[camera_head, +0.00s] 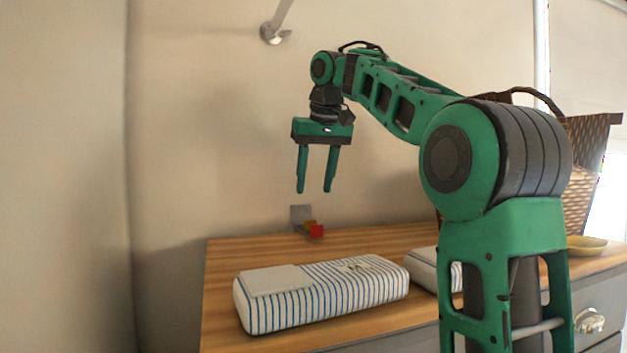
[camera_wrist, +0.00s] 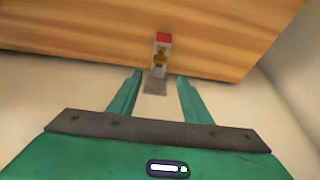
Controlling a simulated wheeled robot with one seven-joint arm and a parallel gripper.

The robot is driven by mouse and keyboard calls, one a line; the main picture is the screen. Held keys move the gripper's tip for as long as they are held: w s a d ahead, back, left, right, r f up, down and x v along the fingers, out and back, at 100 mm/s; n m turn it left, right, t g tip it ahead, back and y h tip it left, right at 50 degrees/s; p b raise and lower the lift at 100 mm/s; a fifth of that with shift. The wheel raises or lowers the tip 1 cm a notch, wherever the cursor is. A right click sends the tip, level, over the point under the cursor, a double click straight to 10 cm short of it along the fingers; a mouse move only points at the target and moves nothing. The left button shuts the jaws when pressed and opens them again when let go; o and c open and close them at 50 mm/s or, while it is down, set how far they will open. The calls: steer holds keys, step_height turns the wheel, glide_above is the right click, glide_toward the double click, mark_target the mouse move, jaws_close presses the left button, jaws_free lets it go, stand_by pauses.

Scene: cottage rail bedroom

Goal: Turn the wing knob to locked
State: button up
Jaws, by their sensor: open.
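A small fixture sits by the back edge of the wooden top, near the wall. It has a grey plate (camera_head: 301,213), a brass-orange part that looks like the wing knob (camera_head: 310,225), and a red part (camera_head: 316,231). In the wrist view the knob (camera_wrist: 160,57) shows between the red part (camera_wrist: 164,37) and the grey plate (camera_wrist: 154,87). My gripper (camera_head: 314,190) is open and empty, fingers pointing down, above the fixture and apart from it. In the wrist view the fixture lies ahead between my fingertips (camera_wrist: 159,76). The knob's exact angle is too small to tell.
A blue-striped folded bundle (camera_head: 325,293) lies on the wooden top (camera_head: 222,290) in front of the fixture. A second striped bundle (camera_head: 424,268), a wicker basket (camera_head: 590,150) and a yellow dish (camera_head: 586,245) are to the right. A wall fitting (camera_head: 275,34) is above.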

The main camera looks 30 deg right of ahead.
steer(key=shift+s+r, duration=0.15)
steer(key=shift+r, duration=0.35)
stand_by(0.4)
